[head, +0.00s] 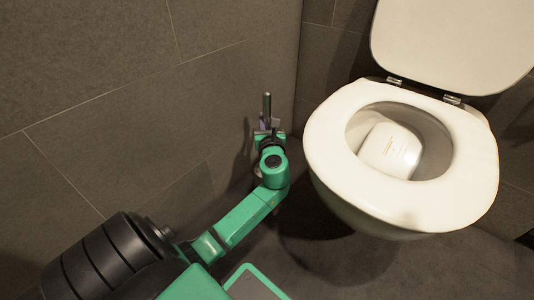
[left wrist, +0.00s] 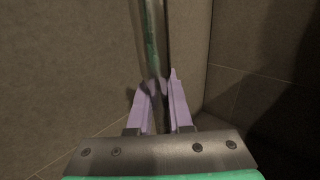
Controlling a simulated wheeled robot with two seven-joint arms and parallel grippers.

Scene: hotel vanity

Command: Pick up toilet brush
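The toilet brush shows as a slim upright metal handle (head: 266,104) in the corner by the wall, left of the toilet. In the left wrist view its shiny handle (left wrist: 151,35) rises between the two pale purple fingers. My left gripper (head: 262,128) is low in that corner, at the handle. In the left wrist view the left gripper (left wrist: 160,95) has one finger on each side of the handle, close against it, and looks shut on it. The brush's lower part and any holder are hidden behind my gripper and arm. My right gripper is not in view.
A white toilet (head: 325,155) with its lid (head: 455,45) raised stands close on the right. Dark tiled walls (head: 120,90) close the corner on the left and behind. Bare dark floor (head: 440,270) lies in front of the toilet.

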